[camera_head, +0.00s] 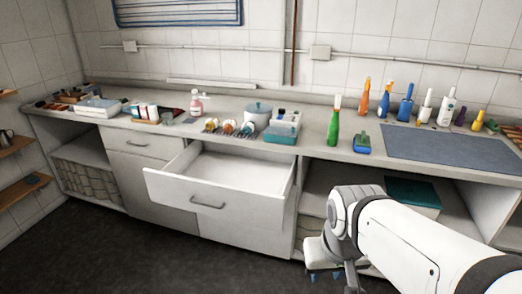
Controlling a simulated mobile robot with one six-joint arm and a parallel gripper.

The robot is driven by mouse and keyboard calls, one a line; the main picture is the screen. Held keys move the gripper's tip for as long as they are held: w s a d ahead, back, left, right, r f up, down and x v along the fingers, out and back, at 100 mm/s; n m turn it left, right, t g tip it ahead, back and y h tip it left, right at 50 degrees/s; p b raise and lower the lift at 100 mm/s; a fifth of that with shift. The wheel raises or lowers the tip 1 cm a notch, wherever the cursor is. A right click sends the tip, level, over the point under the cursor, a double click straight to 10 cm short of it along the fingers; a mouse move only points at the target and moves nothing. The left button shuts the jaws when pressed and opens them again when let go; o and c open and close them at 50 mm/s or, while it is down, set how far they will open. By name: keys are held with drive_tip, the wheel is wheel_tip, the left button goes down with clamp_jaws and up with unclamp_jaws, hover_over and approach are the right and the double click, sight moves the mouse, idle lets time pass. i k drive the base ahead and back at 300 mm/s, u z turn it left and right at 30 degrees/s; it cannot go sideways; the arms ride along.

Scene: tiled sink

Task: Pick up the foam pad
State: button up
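No item can be named as the foam pad with certainty. A small blue block with a green top (362,144) lies on the counter beside the green bottle and looks most like a pad or sponge, though it is too small to be sure. My gripper (325,277) hangs low in front of the counter, below the counter top and right of the open drawer. Its two blue fingertips point down and stand apart, with nothing visible between them. It is well away from the blue and green block. My white arm hides part of the lower shelf.
An open, empty-looking drawer (228,176) juts out left of my gripper. A green bottle (333,128), orange bottles (384,100) and other bottles crowd the counter's right back. A grey-blue mat (455,150) lies bare at right. A teal-topped box (413,192) sits on the lower shelf.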

sight(362, 145)
drive_tip(key=u, duration=0.1)
drive_tip(key=k, duration=1)
drive_tip(key=z, duration=1)
drive_tip(key=i, duration=2.8)
drive_tip(key=u, duration=1.2)
drive_tip(key=i, duration=0.3)
drive_tip(key=u, duration=0.1)
drive_tip(key=k, duration=0.7)
drive_tip(key=u, duration=0.45)
drive_tip(key=i, duration=0.2)
drive_tip(key=z, duration=0.35)
